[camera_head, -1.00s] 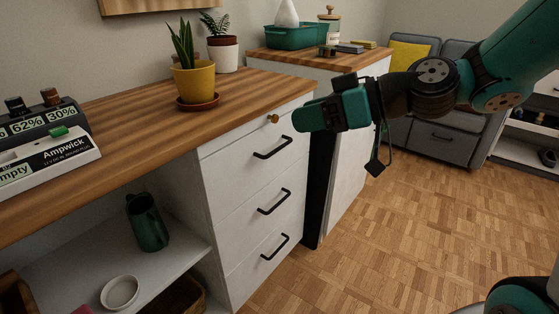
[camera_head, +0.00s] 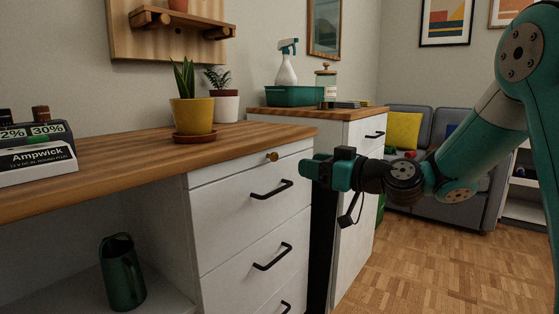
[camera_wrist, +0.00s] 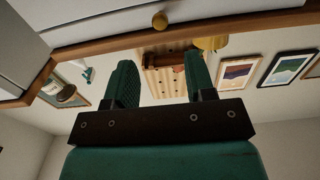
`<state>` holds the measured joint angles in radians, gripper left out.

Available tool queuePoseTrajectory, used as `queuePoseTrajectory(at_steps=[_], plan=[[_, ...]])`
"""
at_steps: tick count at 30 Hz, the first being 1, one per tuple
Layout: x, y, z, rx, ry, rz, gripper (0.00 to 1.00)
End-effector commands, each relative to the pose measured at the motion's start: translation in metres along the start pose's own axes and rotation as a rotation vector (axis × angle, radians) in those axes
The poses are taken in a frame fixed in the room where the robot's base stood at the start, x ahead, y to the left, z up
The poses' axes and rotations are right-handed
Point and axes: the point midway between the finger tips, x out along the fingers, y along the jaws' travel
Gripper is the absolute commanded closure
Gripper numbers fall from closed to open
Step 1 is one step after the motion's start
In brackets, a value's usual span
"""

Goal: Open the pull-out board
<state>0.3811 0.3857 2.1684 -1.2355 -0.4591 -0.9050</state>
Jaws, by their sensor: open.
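The pull-out board (camera_head: 240,168) is a thin white front just under the wooden desktop, above the top drawer. It is flush with the cabinet. Its small brass knob (camera_head: 272,156) sits near its middle, and the knob also shows at the top of the wrist view (camera_wrist: 160,20). My gripper (camera_head: 306,170) is to the right of the knob, in front of the cabinet and apart from it. In the wrist view my gripper (camera_wrist: 159,82) has its two green fingers spread with nothing between them. The knob lies beyond the fingertips.
Drawers with black handles (camera_head: 271,190) are below the board. A yellow plant pot (camera_head: 192,115) stands on the desktop (camera_head: 120,155). A second cabinet (camera_head: 350,160) with a green tray (camera_head: 292,96) stands behind. The floor (camera_head: 410,265) to the right is clear.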

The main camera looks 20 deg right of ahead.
Motion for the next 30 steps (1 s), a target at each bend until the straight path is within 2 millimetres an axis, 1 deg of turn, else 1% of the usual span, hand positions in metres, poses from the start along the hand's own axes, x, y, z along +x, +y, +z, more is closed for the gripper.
queuePoseTrajectory(at_steps=[1, 6, 9, 12, 15, 18, 26, 27, 29, 30], plan=[[0.013, -0.002, -0.001, -0.003, 0.003, -0.007, 0.50], [0.051, -0.002, 0.000, -0.002, 0.001, -0.005, 0.50], [0.068, -0.002, 0.000, -0.002, 0.002, -0.004, 0.50], [0.081, -0.001, 0.001, 0.000, 0.000, -0.002, 0.50], [0.089, -0.001, 0.000, 0.000, 0.000, -0.001, 0.50], [0.093, 0.000, 0.000, 0.001, 0.001, 0.000, 0.50], [0.093, 0.000, 0.000, 0.001, 0.000, 0.000, 0.50], [0.093, 0.000, 0.000, 0.001, 0.000, 0.000, 0.59], [0.093, 0.000, 0.000, 0.001, 0.000, 0.000, 0.73], [0.093, 0.000, 0.000, 0.001, 0.000, 0.000, 0.82]])
